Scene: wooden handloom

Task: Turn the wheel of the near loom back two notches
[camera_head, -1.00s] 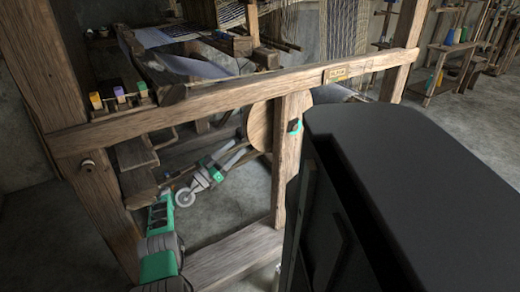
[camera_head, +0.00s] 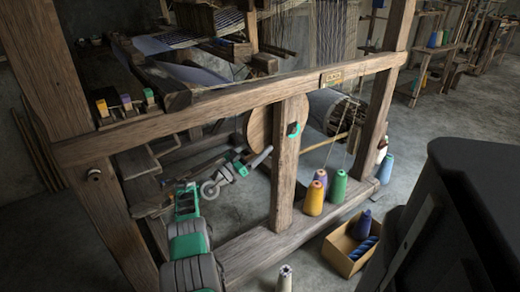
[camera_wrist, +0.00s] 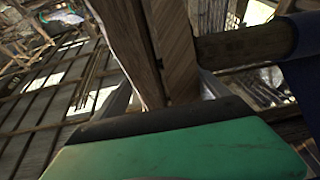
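The near loom (camera_head: 200,116) is a heavy wooden frame that fills the left and middle of the head view. Its wheel (camera_head: 259,128) is a pale wooden disc behind the front post (camera_head: 287,165), which hides part of it. A teal ring-shaped piece (camera_head: 293,129) sits on that post beside the wheel. My gripper (camera_head: 268,152) is inside the frame, just below the wheel and left of the post; I cannot tell whether it touches either. In the wrist view its grey fingers (camera_wrist: 163,92) stand apart, with wooden parts beyond them.
A box (camera_head: 347,250) with blue yarn and a pale cone (camera_head: 285,278) stand on the floor. The loom's upper rail (camera_head: 230,108) crosses above my arm.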

